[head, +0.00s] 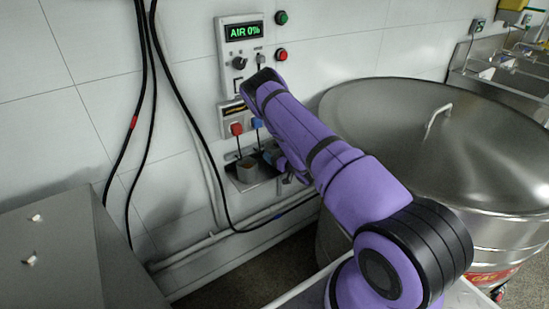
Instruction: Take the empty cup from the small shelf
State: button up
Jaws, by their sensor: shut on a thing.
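The small shelf (250,185) is a grey metal ledge on the wall below the control panel. A small cup (247,168) with a brownish inside stands at its left part, apart from my gripper. My gripper (272,157) is low at the right part of the shelf, largely hidden by my purple arm. It is shut on a small cup, which is mostly hidden. I cannot see into that cup, nor tell whether it touches the shelf.
Red (237,128) and blue (256,123) taps are on the wall just above the shelf. A panel (241,50) reads "AIR 0%". A large lidded steel vessel (440,130) stands right of my arm. Black hoses (141,110) hang at left, above a grey metal cabinet (70,255).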

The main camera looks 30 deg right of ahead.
jog(key=s+a+r, duration=0.1)
jog(key=s, duration=0.7)
jog(key=s+a+r, duration=0.1)
jog(key=s+a, duration=0.1)
jog(key=s, duration=0.5)
jog(key=shift+s+r, duration=0.25)
jog(key=shift+s, duration=0.1)
